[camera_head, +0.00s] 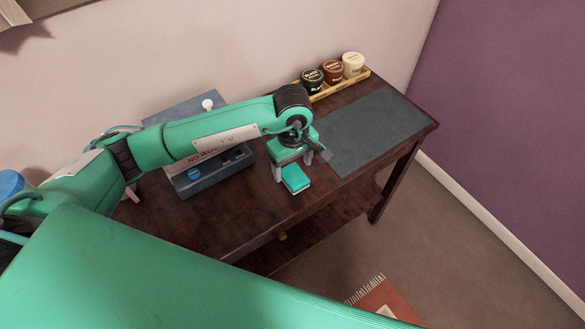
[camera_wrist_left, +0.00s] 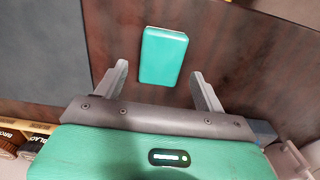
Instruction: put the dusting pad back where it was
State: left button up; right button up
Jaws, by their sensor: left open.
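The dusting pad, a small teal block (camera_head: 295,179), lies on the dark wooden table near its front edge, just left of the grey mat. My left gripper (camera_head: 301,166) is above it, pointing down. In the left wrist view the pad (camera_wrist_left: 163,56) shows between and beyond the two open fingers (camera_wrist_left: 159,72), with a gap on each side. Nothing is held. My right gripper is not seen.
A dark grey mat (camera_head: 372,131) covers the table's right end. A wooden tray (camera_head: 326,90) with three jars stands at the back. A blue-grey box (camera_head: 212,181) is left of the gripper, partly hidden by my arm. The front left tabletop is bare.

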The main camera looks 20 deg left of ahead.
aim_at(293, 173)
pick_arm(q)
notch_tip(293, 173, up, 9)
jog(key=shift+b, duration=0.45)
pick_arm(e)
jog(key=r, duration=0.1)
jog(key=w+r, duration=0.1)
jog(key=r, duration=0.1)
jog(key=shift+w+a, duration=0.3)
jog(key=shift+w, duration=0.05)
pick_arm(q)
jog(key=shift+r, duration=0.1)
